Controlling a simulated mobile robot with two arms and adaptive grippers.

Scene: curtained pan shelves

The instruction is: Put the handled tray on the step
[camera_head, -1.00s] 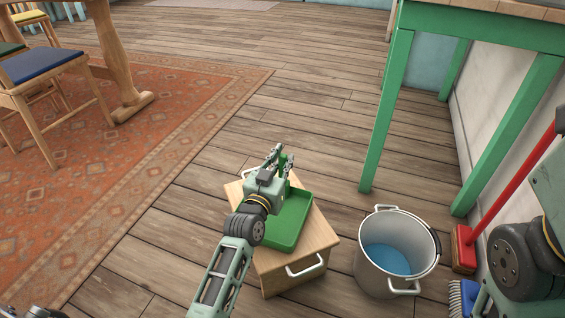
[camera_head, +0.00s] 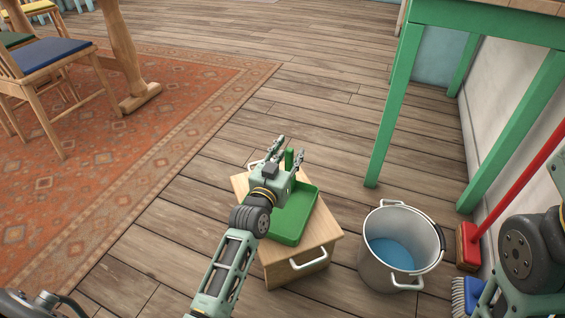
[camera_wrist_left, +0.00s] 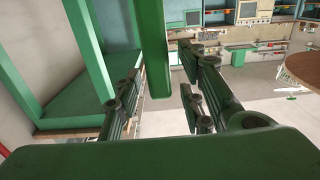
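The green handled tray (camera_head: 294,228) lies on top of the wooden step (camera_head: 324,236), a small box with white handles. Its upright green handle (camera_head: 289,160) rises at the far side. My left gripper (camera_head: 290,151) is above the far part of the tray and hides some of it. In the left wrist view the green handle (camera_wrist_left: 156,50) stands between the spread fingers, with gaps on both sides. The left gripper is open. Part of my right arm shows at the right edge of the head view, but its gripper is out of view.
A grey pot (camera_head: 370,268) with blue inside stands right of the step. A green-legged table (camera_head: 395,100), a red broom (camera_head: 468,245) and a blue brush (camera_head: 466,297) are along the right. A chair (camera_head: 45,57) stands on the rug (camera_head: 150,130). The floor beyond the step is clear.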

